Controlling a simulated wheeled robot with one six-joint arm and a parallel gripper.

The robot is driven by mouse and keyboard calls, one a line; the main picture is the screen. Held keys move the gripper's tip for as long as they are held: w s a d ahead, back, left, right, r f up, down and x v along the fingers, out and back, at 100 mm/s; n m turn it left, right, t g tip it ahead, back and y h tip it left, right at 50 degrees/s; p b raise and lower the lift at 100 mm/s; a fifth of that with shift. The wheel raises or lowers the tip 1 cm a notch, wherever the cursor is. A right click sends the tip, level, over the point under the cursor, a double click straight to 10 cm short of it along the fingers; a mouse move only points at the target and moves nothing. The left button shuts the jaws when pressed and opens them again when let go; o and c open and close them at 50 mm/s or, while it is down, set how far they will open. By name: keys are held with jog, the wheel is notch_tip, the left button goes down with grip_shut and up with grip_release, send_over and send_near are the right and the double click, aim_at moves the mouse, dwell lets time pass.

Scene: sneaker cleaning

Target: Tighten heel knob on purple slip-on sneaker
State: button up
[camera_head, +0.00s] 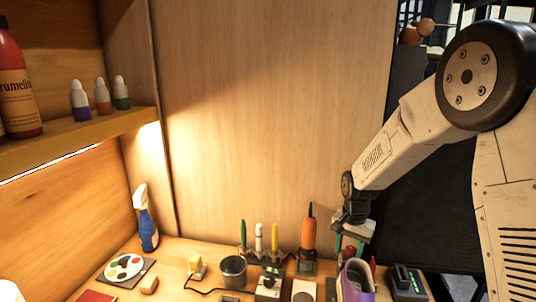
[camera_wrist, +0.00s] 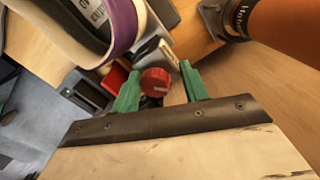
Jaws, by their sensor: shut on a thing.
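The purple slip-on sneaker (camera_head: 357,284) stands on the bench at the lower right of the head view, partly cut off by the frame edge. A red heel knob (camera_wrist: 155,83) sits between the green fingers of my gripper (camera_wrist: 160,70). The fingers are shut on the knob, though a gap seems to show on its right side from this angle. In the head view my gripper (camera_head: 350,240) is just above the sneaker, and its contact with the knob is hard to make out.
An orange-handled tool (camera_head: 308,235) stands left of my gripper and looms close in the wrist view (camera_wrist: 285,28). Upright slim tools, a metal cup (camera_head: 233,271), a paint palette (camera_head: 124,267) and a blue spray bottle (camera_head: 147,222) stand further left. A wooden wall is behind.

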jog(key=shift+o, duration=0.2)
jog(key=shift+d+f+m, duration=0.1)
jog(key=shift+d+m, duration=0.2)
